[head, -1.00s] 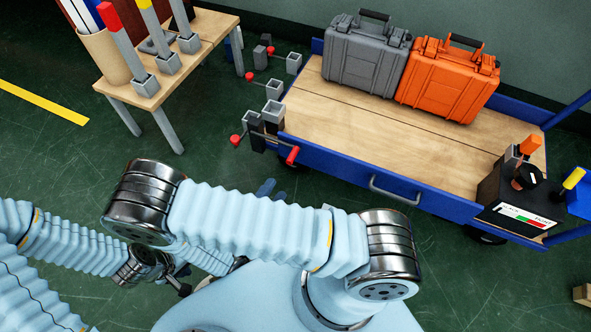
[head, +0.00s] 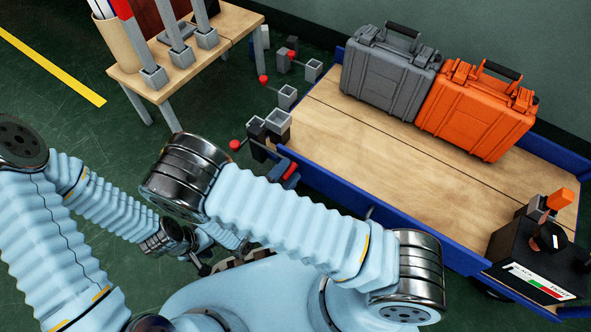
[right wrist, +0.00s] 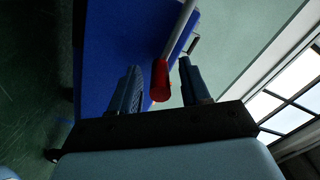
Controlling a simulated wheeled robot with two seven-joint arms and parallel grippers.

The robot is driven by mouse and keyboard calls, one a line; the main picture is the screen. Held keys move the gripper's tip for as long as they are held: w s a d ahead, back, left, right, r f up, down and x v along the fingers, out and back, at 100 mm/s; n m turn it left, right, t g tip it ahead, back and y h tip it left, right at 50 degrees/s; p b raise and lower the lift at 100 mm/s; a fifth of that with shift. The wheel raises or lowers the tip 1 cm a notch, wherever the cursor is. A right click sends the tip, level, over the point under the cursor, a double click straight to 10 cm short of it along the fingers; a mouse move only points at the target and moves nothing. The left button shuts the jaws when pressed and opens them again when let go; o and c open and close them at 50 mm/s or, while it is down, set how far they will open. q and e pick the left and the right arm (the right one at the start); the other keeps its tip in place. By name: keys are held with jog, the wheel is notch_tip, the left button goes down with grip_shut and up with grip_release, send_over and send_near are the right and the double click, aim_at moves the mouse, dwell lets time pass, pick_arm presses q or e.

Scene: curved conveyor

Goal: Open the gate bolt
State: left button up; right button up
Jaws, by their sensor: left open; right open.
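The gate bolt's red handle (head: 291,171) sits at the near left corner of the blue-edged cart. In the right wrist view the red handle (right wrist: 160,80) hangs on a grey rod (right wrist: 181,28). My right gripper (right wrist: 158,66) is open, with one dark blue finger on each side of the handle; contact cannot be told. In the head view my right gripper's dark fingers (head: 282,163) show beside the handle, and its wrist is hidden behind my arm. My left gripper (head: 203,267) is low at the left, small and partly hidden, away from the bolt.
The cart's wooden deck (head: 375,155) carries a grey case (head: 388,75) and an orange case (head: 476,110). A black control box (head: 540,255) is at its right end. Grey sockets with red knobs (head: 235,145) stand left of the cart. A wooden table (head: 225,35) stands behind.

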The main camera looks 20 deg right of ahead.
grip_shut()
dwell(0.3)
